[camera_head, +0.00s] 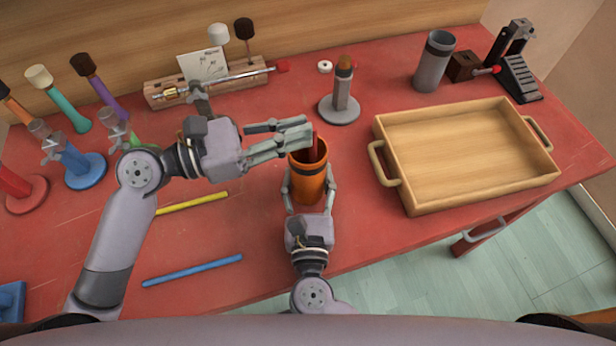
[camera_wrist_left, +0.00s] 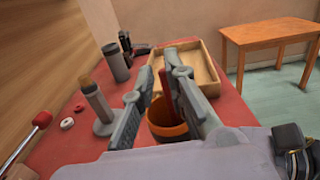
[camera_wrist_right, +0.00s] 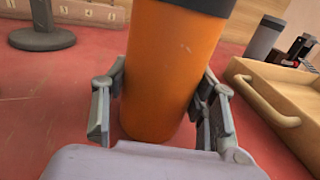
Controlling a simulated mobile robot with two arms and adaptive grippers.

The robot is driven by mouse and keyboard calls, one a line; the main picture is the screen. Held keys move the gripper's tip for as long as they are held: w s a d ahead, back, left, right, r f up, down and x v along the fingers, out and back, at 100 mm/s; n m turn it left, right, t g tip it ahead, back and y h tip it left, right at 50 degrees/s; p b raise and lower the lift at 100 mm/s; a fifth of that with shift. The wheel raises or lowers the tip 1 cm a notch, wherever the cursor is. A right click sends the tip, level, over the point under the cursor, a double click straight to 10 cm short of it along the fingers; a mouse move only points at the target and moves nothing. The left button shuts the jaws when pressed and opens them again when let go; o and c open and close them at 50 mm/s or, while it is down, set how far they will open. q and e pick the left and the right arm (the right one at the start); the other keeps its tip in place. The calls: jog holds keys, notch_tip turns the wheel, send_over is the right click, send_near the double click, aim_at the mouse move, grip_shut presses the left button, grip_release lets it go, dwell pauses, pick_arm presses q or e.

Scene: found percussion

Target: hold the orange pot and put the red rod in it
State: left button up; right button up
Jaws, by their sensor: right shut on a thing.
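The orange pot (camera_head: 307,186) stands upright on the red table and has a dark rim. My right gripper (camera_head: 311,190) is shut around its sides, and the pot fills the space between its fingers in the right wrist view (camera_wrist_right: 160,75). The red rod (camera_head: 317,150) stands in the pot, leaning slightly, with its upper part above the rim. It also shows in the left wrist view (camera_wrist_left: 166,95), between the fingers. My left gripper (camera_head: 290,134) is open beside the rod, above the pot's rim, its fingers apart. The rod's lower end is hidden inside the pot.
A wooden tray (camera_head: 388,165) with handles lies to the right. A grey stand (camera_head: 340,108) is just behind the pot. A yellow rod (camera_head: 192,203) and a blue rod (camera_head: 192,270) lie at left. A grey cup (camera_head: 432,65) stands at the back.

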pick_arm(q)
jog(key=o, duration=0.5)
jog(key=v, duration=1.2)
pick_arm(e)
jog(key=o, duration=1.4)
jog(key=shift+c, duration=0.2)
